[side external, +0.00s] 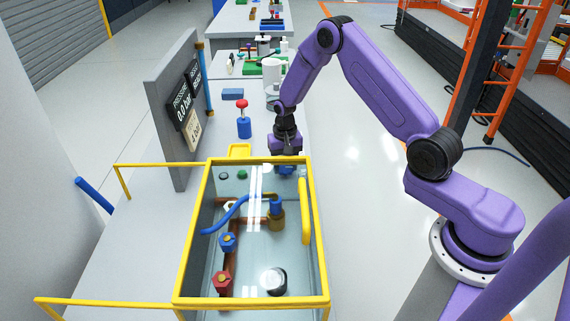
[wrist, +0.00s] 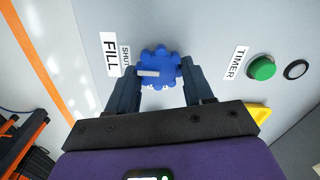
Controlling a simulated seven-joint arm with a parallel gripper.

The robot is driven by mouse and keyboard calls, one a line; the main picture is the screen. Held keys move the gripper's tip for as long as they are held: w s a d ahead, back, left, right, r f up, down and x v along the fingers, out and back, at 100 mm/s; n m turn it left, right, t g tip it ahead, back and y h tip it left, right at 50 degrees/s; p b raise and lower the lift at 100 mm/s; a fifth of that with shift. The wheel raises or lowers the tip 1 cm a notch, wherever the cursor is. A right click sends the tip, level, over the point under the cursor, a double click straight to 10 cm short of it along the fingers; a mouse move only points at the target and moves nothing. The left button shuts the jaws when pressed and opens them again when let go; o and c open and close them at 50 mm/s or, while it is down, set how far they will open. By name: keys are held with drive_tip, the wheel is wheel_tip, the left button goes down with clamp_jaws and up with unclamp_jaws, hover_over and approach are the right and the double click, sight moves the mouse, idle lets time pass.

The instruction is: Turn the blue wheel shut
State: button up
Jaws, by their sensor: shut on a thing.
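The blue wheel (wrist: 160,62) has a scalloped rim and sits on a pale grey panel. A white pointer bar on it points left in the wrist view, toward the lower end of the SHUT label (wrist: 126,59), beside a larger FILL label (wrist: 110,54). My gripper (wrist: 160,76) has one finger on each side of the wheel and is shut on it. In the side external view my gripper (side external: 285,150) points down at the far end of the tank, and only a little of the blue wheel (side external: 287,170) shows below it.
A yellow-framed glass tank (side external: 319,240) with pipes, valves and a blue hose stands in front. A green button (wrist: 262,68) and TIMER label (wrist: 236,62) sit right of the wheel. A red-topped blue fitting (side external: 243,122) stands on the bench, near an upright gauge panel (side external: 165,90).

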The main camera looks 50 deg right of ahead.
drive_tip(key=o, duration=1)
drive_tip(key=shift+o, duration=0.2)
wheel_tip(320, 180, up, 18)
drive_tip(key=shift+f, duration=0.25)
drive_tip(key=s+a+r+n, duration=0.2)
drive_tip(key=s+a+n, duration=0.2)
drive_tip(key=s+a, duration=0.25)
drive_tip(key=s+a+r+n, duration=0.3)
drive_tip(key=s+a+n, duration=0.25)
drive_tip(key=s, duration=0.25)
drive_tip(key=s+d+n, duration=0.2)
drive_tip(key=s+n, duration=0.7)
drive_tip(key=s, duration=1.4)
